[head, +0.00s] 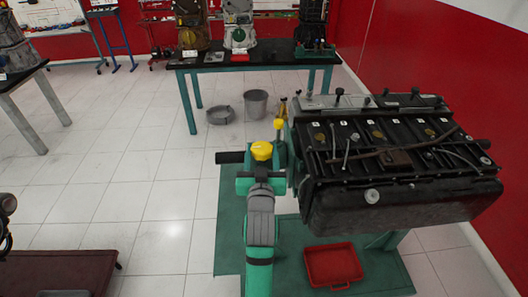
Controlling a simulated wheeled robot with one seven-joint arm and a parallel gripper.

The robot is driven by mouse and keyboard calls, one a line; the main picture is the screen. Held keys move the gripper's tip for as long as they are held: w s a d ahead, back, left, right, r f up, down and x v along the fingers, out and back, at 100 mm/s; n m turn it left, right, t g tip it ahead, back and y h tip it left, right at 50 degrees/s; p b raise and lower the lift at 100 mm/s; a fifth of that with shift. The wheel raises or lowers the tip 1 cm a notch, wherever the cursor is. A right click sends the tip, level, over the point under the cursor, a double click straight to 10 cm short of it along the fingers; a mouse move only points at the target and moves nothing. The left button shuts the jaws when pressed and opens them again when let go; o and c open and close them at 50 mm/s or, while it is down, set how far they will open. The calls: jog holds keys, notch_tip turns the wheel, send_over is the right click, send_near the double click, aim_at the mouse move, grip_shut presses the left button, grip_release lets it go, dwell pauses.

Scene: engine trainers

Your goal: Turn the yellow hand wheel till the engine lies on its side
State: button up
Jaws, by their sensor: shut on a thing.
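The engine (405,205), a big dark block, hangs on a green stand (228,262) at the right. Its broad face with pipes, knobs and small number tags faces up; its smooth dark side faces me. A yellow part, which looks like the hand wheel (262,150), shows left of the engine at the stand's head. My arm reaches up from the bottom, and my gripper (262,170) is at this yellow part, shut on it. The fingertips and most of the wheel's rim are hidden or too small to make out.
A red tray (333,266) lies on the stand's base below the engine. A grey bucket (255,104) and a basin (221,115) stand on the floor behind. A table (262,62) with engine parts is at the back.

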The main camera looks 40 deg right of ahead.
jog(key=shift+m+g+h, duration=0.7)
jog(key=shift+h, duration=0.1)
jog(key=o, duration=1)
jog(key=shift+d, duration=0.1)
jog(key=shift+o, duration=0.2)
jog(key=shift+a, duration=0.2)
jog(key=shift+s+a, duration=0.2)
jog(key=shift+s, duration=0.05)
jog(key=v, duration=1)
jog(key=shift+s, duration=0.1)
